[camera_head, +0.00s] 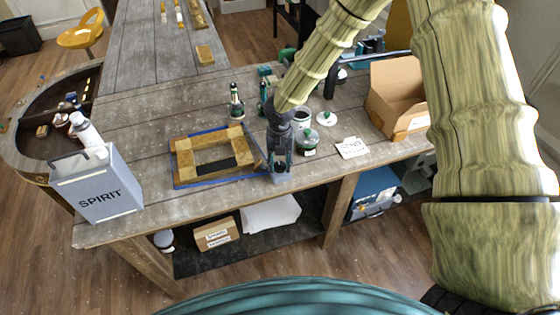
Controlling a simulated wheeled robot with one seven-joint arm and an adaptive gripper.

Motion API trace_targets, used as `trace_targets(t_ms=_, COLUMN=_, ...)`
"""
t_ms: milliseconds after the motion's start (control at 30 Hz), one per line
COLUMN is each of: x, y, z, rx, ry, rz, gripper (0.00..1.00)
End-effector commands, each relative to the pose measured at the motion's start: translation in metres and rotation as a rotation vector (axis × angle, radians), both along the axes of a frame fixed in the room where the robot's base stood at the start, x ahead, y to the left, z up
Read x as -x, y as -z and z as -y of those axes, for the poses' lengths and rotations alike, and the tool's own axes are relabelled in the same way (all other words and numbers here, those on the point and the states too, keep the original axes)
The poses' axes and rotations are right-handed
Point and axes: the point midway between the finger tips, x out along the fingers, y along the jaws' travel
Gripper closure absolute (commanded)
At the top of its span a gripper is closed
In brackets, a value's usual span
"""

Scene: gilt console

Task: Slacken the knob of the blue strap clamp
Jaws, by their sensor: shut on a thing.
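The blue strap (218,181) of the clamp runs around a gilt rectangular frame (184,160) lying flat on the workbench. The clamp body (283,179) appears as a small grey-blue block at the strap's right front corner, by the bench's front edge. My gripper (281,166) points down over this block from above. It is shut, apparently on the clamp's knob. The fingers hide most of the knob, so its turn position cannot be seen.
A green-lidded jar (307,142), a white card (351,148) and an open cardboard box (397,97) stand right of my gripper. A dark bottle (236,102) stands behind the frame. A grey SPIRIT can (98,188) is at the left front. Bare bench lies between can and frame.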

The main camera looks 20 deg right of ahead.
Motion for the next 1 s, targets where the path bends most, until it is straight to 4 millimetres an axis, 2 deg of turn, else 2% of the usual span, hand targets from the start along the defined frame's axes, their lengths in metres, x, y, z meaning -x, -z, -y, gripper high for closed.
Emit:
trace_targets(t_ms=533, x=-0.0013, y=-0.001, z=0.0011, rx=0.002, ry=-0.023, rz=0.002, gripper=0.88)
trace_targets(t_ms=567, x=-0.0013, y=-0.001, z=0.0011, rx=0.002, ry=-0.023, rz=0.002, gripper=0.6)
trace_targets(t_ms=667, x=-0.001, y=-0.0008, z=0.0009, rx=0.002, ry=-0.023, rz=0.002, gripper=0.42)
trace_targets(t_ms=1000, x=-0.0004, y=-0.0012, z=0.0002, rx=0.0, ry=-0.023, rz=0.001, gripper=0.42)
